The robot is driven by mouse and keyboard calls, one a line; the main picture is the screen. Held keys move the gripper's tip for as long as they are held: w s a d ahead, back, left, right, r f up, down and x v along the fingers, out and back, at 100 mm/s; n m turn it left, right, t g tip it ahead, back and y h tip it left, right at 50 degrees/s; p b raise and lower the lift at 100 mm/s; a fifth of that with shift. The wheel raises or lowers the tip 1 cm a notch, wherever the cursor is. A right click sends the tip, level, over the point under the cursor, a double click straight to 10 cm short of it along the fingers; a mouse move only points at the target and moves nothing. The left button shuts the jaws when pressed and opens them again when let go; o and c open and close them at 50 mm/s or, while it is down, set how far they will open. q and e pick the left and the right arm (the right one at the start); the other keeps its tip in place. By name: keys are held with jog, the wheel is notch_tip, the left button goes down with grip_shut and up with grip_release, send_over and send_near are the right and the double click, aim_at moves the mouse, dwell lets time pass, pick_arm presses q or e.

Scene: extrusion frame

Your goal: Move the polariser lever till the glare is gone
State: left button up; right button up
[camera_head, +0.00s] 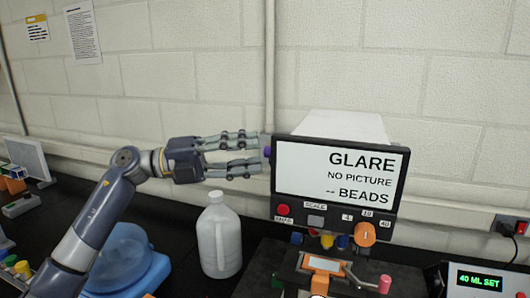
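The device's screen (340,175) reads "GLARE", "NO PICTURE" and "-- BEADS". A small purple knob (267,152) shows at the screen housing's left edge; I cannot read any label saying it is the polariser lever. My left gripper (260,155) points right at this edge, its two fingers apart, one above and one below the knob's height. The fingertips are close to the knob; I cannot tell whether they touch it. My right gripper is not in view.
Below the screen are a red button (283,210), an orange knob (365,234) and a stage with an orange-framed slide (324,265). A white jug (219,236) stands below my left gripper. A blue round-topped device (125,262) is left. A "40 ML SET" display (480,281) is right.

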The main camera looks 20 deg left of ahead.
pick_arm(q)
jog(key=v, duration=0.7)
jog(key=shift+a, duration=0.3)
jog(key=shift+s, duration=0.1)
